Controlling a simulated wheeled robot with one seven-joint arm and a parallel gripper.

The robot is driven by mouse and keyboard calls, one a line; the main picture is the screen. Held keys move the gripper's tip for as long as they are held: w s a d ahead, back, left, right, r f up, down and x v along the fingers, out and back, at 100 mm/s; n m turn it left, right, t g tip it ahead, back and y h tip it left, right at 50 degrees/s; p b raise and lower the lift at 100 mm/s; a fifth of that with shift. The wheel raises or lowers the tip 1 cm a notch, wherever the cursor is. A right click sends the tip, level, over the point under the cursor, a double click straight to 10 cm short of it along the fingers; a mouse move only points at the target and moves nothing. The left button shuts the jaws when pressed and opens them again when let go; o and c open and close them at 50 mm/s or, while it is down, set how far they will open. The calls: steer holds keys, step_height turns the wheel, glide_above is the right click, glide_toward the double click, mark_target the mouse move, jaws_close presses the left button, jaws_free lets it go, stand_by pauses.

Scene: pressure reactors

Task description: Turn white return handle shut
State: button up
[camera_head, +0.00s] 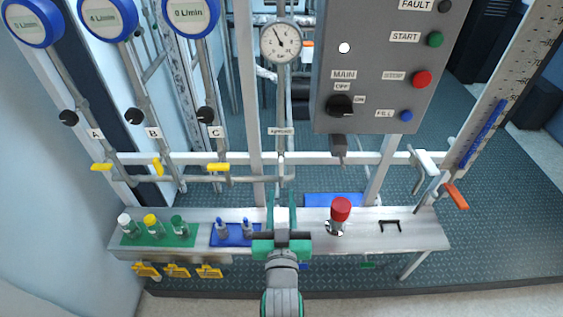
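A white handle (425,160) sits on the pipework at the right, below the grey control box and beside the slanted post. It tilts down to the right. I cannot tell its valve position for certain. My gripper (281,203) is low in the middle, over the metal bench, well to the left of the white handle and nearer to me. Its two green fingers look apart, with no held object clearly visible between them. An orange handle (456,196) hangs just below and right of the white one.
The bench (405,242) carries a red-capped part (340,211), a black bracket (389,226), a blue tray (230,241) and a green tray (187,240) with bottles. The control box (375,60) overhangs behind. Yellow valves (218,167) line the left pipes.

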mark_target(281, 165)
steer(key=w, duration=0.3)
steer(key=w+r, duration=0.1)
steer(key=w, duration=0.3)
steer(key=w+r, duration=0.1)
steer(key=w, duration=0.3)
steer(key=shift+w, duration=0.15)
steer(key=shift+w+d+f, duration=0.1)
steer(key=shift+w, duration=0.3)
jaws_close()
